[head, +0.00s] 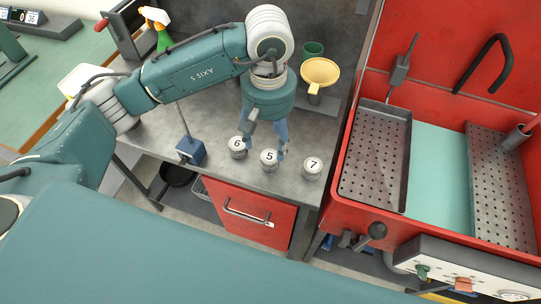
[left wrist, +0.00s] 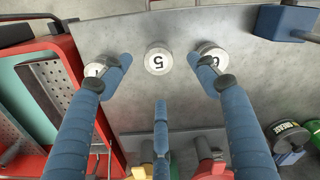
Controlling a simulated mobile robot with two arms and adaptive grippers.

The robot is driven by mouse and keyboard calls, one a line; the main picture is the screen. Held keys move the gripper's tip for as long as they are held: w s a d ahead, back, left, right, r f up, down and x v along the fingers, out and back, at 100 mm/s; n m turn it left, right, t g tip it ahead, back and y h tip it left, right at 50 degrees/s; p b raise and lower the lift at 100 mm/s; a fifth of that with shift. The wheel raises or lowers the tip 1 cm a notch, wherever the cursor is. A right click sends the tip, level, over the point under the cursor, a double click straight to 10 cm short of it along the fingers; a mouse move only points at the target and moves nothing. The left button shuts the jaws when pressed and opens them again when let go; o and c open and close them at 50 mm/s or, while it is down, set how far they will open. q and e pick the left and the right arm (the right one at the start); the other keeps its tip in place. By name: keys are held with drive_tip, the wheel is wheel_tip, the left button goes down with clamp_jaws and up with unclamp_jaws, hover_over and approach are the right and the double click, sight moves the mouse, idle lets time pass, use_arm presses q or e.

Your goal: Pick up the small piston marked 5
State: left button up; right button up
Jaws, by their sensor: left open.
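Three small grey pistons with white number tops stand upright in a row near the front edge of the grey bench. The piston marked 5 (head: 269,158) is in the middle, with 6 (head: 237,147) on its left and 7 (head: 312,168) on its right. My left gripper (head: 266,143) points down over the row, open and empty. In the left wrist view, piston 5 (left wrist: 158,61) lies in the gap between the two spread blue fingers of the left gripper (left wrist: 164,76). Those fingertips partly cover pistons 7 (left wrist: 94,70) and 6 (left wrist: 212,51). My right gripper is not in view.
A blue block with a rod (head: 191,150) stands left of the pistons. A red wash station (head: 345,195) with perforated trays is at the right. A red drawer (head: 250,214) sits below the bench top.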

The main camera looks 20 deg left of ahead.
sight(270, 156)
use_arm(q)
wheel_tip(270, 156, down, 3)
drive_tip(key=shift+p, duration=0.3)
wheel_tip(270, 156, down, 4)
drive_tip(key=p, duration=0.2)
drive_tip(key=shift+d+f+p, duration=0.1)
drive_tip(key=shift+d+p, duration=0.05)
drive_tip(key=shift+p, duration=0.15)
drive_tip(key=shift+f, duration=0.6)
drive_tip(key=c, duration=1.3)
drive_tip(key=shift+w+r, duration=0.1)
drive_tip(key=shift+r, duration=0.05)
